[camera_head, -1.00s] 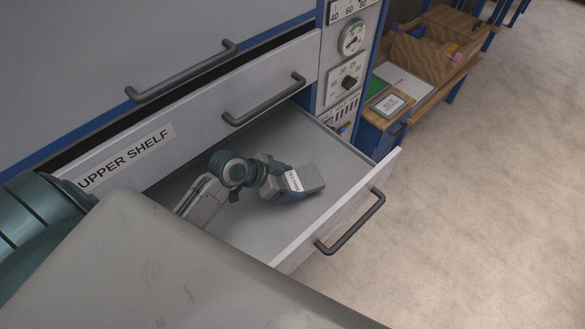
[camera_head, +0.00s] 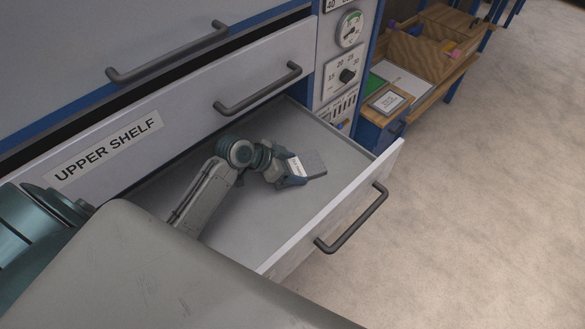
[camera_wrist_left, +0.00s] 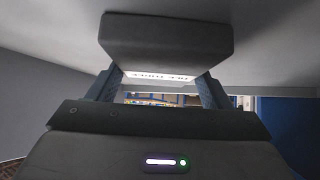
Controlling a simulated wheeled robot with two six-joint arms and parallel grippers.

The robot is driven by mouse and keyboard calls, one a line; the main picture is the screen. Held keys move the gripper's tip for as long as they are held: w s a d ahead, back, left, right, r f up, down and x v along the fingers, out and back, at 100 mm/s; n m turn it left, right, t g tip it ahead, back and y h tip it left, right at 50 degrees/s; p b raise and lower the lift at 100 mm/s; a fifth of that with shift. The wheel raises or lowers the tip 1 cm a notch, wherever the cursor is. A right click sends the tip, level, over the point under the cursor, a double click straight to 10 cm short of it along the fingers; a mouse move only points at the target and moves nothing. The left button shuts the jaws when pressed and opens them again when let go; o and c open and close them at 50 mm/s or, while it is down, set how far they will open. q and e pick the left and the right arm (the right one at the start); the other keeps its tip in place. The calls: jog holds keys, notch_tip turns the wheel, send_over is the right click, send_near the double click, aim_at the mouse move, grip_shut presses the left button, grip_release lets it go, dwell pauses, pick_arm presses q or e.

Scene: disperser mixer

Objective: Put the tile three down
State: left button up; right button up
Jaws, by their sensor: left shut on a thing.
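A dark grey tile (camera_head: 314,164) with a white label is held in my left gripper (camera_head: 293,175), inside the open lower drawer (camera_head: 225,228). The tile also shows in the left wrist view (camera_wrist_left: 166,40), gripped between the two blue-grey fingers (camera_wrist_left: 160,88). The left gripper is shut on it. The label's writing is too small to read with certainty. I cannot tell whether the tile touches the drawer floor. My right gripper is not in view.
A drawer front labelled UPPER SHELF (camera_head: 108,150) stands just above the open drawer. A gauge panel (camera_head: 345,75) is to the right. A wooden bench (camera_head: 430,70) with a framed card (camera_head: 388,101) stands farther right. The floor (camera_head: 490,200) on the right is clear.

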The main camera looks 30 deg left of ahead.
pick_arm(q)
jog(key=o, duration=1.4)
jog(key=shift+o, duration=0.2)
jog(key=shift+r, duration=0.1)
jog(key=shift+s+a+r, duration=0.1)
jog(key=shift+s+a, duration=0.05)
jog(key=b+v, duration=0.2)
jog(key=v, duration=0.3)
jog(key=shift+s+a, duration=0.15)
jog(key=shift+a, duration=0.05)
jog(key=shift+v, duration=0.9)
jog(key=shift+d+r, duration=0.1)
jog(key=shift+d, duration=0.05)
